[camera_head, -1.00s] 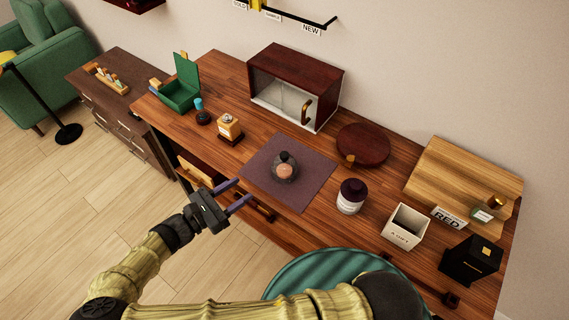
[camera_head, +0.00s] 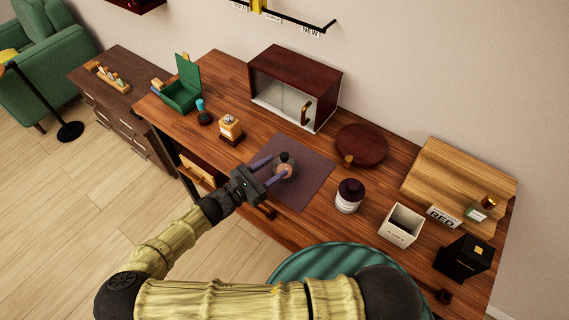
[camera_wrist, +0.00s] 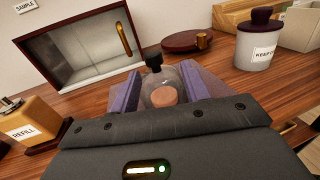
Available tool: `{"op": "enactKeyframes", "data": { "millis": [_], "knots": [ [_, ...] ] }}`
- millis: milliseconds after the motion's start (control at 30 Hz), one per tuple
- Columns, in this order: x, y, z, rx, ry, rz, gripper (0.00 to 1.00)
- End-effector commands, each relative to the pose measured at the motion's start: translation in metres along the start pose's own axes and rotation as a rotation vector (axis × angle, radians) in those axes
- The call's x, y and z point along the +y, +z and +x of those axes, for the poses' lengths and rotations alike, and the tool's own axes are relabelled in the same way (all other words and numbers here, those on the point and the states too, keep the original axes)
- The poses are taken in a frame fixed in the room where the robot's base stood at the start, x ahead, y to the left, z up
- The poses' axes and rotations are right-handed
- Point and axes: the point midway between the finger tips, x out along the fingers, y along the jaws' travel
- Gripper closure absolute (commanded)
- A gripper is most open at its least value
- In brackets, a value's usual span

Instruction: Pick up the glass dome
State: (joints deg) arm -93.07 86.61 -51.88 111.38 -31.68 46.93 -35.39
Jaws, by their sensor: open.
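The glass dome (camera_wrist: 170,78) is a small clear dome with a black knob on top and a pinkish-tan round thing inside. It stands upright on the purple-grey mat, and it also shows in the head view (camera_head: 284,158). My gripper (camera_head: 275,168) is open, its two purple fingers reaching over the mat at the dome. In the wrist view my gripper (camera_wrist: 162,88) has one finger on each side of the dome. I cannot tell whether the fingers touch the glass. The dome's lower part is hidden behind the gripper body.
The mat (camera_head: 307,187) lies on the wooden desk. A glass-fronted cabinet (camera_head: 295,85) stands behind it. A round dark board (camera_head: 361,145) and a lidded jar (camera_head: 348,197) are to the right. A REFILL bottle (camera_head: 230,128) stands to the left, near a green box (camera_head: 181,95).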

Motion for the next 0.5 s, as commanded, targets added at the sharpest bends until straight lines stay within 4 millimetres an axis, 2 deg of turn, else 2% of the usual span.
{"op": "enactKeyframes", "data": {
  "millis": [167, 400, 500],
  "knots": [
    [0.002, 0.003, 0.01, -0.002, -0.002, 0.0, 0.54],
    [0.007, 0.005, 0.045, -0.003, -0.002, -0.002, 0.54],
    [0.008, 0.004, 0.051, -0.001, 0.0, 0.0, 0.54]
  ]
}}
